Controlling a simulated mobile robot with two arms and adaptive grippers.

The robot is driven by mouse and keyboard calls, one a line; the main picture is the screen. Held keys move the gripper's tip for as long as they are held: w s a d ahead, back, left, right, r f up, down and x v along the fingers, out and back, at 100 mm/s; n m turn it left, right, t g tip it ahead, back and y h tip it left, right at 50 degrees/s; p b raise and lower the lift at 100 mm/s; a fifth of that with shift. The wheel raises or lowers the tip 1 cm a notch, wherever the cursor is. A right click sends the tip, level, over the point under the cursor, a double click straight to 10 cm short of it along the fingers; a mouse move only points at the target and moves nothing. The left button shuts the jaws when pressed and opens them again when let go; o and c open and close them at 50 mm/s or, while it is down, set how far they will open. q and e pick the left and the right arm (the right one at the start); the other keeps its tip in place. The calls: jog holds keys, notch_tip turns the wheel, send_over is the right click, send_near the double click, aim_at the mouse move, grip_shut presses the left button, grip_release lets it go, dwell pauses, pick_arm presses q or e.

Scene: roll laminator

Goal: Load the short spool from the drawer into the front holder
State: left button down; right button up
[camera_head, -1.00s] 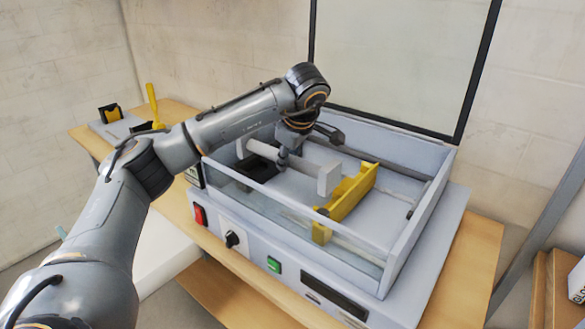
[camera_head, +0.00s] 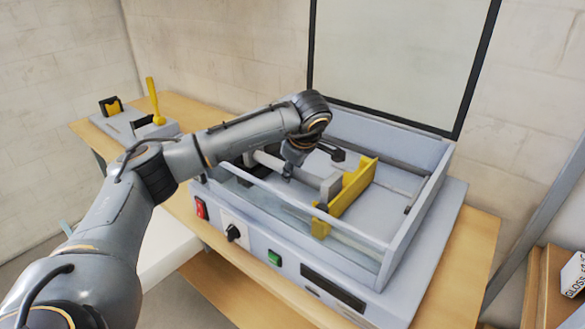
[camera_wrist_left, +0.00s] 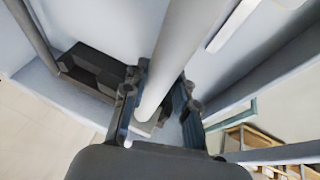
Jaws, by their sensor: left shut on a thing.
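The short spool is a pale grey roll (camera_head: 266,160) with a square light end piece (camera_head: 329,187). It is inside the open laminator (camera_head: 300,262), and its right end is close against the yellow holder (camera_head: 347,200); whether they touch I cannot tell. My left gripper (camera_head: 287,174) is shut on the roll from above. In the left wrist view the roll (camera_wrist_left: 177,62) runs between the fingers of my left gripper (camera_wrist_left: 162,98). The fingers and wrist hide part of the roll. My right gripper is not in view.
The raised clear lid (camera_head: 400,60) with its black frame stands behind the laminator. Low walls (camera_head: 415,215) enclose the bay. A grey fixture with a yellow lever (camera_head: 154,103) stands on the wooden table at the left. A wooden crate (camera_head: 560,290) is at lower right.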

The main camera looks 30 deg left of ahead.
pick_arm(q)
jog(key=shift+f, duration=0.2)
jog(key=c, duration=1.1)
grip_release()
jog(key=shift+o, duration=0.2)
jog(key=shift+r, duration=0.1)
jog(key=shift+r, duration=0.35)
jog(key=b+v, duration=0.1)
jog(key=v, duration=1.1)
jog(key=shift+r, duration=0.2)
